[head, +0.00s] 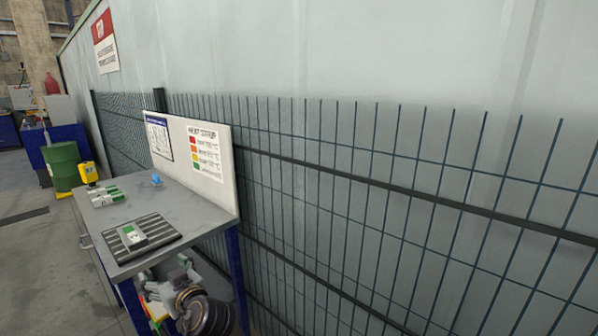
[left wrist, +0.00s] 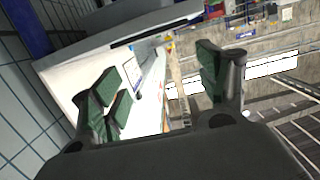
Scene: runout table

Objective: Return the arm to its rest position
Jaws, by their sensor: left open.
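My left arm shows in the head view low beside the near end of the grey workbench (head: 160,213), below its top. My left gripper (head: 167,275) is partly hidden there by the bench edge and my own arm links. In the left wrist view the left gripper (left wrist: 158,72) has its green-padded fingers wide apart, with nothing between them. The right gripper is in neither view.
A slatted tray (head: 165,240) holding a white-and-green block (head: 132,237) lies on the bench. A mesh fence (head: 400,205) runs along the right.

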